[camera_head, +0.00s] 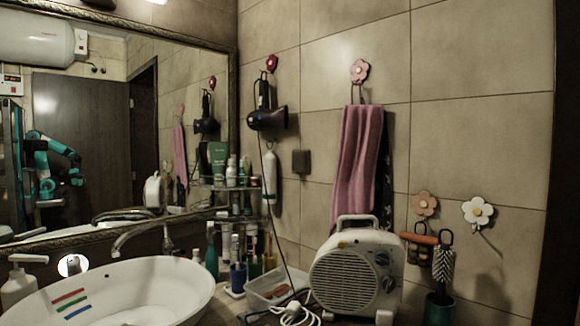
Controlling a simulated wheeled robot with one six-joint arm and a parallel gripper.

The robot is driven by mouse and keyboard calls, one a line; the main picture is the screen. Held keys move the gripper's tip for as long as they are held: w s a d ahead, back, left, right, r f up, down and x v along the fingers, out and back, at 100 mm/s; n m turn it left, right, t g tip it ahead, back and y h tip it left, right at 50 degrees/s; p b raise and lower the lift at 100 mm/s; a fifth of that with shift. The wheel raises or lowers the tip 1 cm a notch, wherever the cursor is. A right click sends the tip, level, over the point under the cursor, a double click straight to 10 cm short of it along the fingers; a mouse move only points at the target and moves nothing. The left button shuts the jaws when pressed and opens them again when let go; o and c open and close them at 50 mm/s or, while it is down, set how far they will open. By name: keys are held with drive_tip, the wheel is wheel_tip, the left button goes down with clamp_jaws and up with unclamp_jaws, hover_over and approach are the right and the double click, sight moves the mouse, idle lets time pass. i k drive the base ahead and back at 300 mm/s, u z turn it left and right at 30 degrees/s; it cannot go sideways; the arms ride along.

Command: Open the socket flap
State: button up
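A small dark brown square socket (301,161) is on the tiled wall, between the hanging hair dryer and the pink towel. Its flap seems to lie flat over its front, but it is too small and dark to be sure. My gripper shows only as a reflection in the mirror (75,178), at the end of my teal arm. It is well apart from the socket. The reflection is too small to tell whether its fingers are open or shut.
A hair dryer (268,119) hangs left of the socket, its cord running down. A pink towel (354,165) hangs to the right. Below stand a white fan heater (357,275), a clear tray (270,290) and a bottle shelf (236,188). A white basin (150,275) is at front left.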

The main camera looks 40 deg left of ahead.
sight(299, 161)
drive_tip(key=u, duration=1.35)
drive_tip(key=k, duration=0.55)
drive_tip(key=u, duration=0.75)
drive_tip(key=i, duration=1.65)
drive_tip(key=u, duration=0.05)
